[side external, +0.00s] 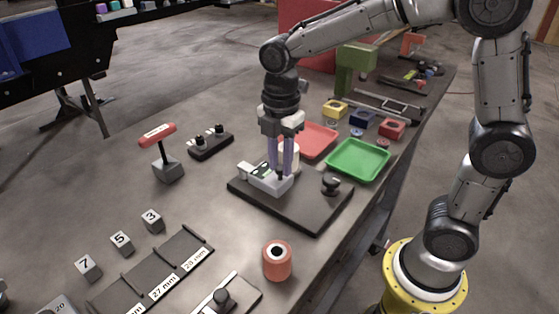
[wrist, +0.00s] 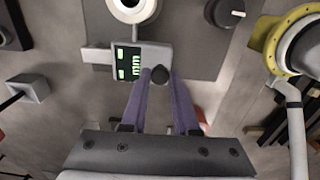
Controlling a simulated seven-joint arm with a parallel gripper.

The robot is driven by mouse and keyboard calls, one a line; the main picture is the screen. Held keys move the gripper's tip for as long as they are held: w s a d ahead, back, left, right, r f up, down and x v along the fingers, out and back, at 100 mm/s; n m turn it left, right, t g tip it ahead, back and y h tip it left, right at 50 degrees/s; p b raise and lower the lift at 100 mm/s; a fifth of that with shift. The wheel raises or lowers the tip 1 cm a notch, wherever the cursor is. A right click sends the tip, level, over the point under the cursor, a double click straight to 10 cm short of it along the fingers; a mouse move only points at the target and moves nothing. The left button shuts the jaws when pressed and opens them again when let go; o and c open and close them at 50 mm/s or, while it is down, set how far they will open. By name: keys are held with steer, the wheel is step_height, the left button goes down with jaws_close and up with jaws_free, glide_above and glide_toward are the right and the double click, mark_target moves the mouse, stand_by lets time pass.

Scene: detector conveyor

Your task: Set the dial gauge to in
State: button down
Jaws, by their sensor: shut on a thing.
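The dial gauge (side external: 262,182) is a light grey block on a dark base plate (side external: 314,221). In the wrist view, the gauge (wrist: 155,52) has a dark display (wrist: 128,62) with green lit characters that read "mm", turned sideways. A round black knob (wrist: 160,75) sits on the gauge beside the display. My gripper (side external: 282,171) points down over the gauge. In the wrist view, the purple fingers of my gripper (wrist: 160,78) are shut on the black knob. The fingers hide part of the knob in the side view.
A white cylinder (wrist: 133,8) stands beside the gauge, and another black knob (side external: 332,184) is on the plate. A green tray (side external: 357,160) and a red tray (side external: 318,140) lie behind. An orange cylinder (side external: 277,262) stands in front. Numbered cubes (side external: 121,243) are left.

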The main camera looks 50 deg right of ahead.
steer(key=shift+d+r, duration=0.1)
steer(key=c, duration=0.7)
jaws_free()
step_height(320, 180, up, 14)
steer(key=shift+f, duration=0.15)
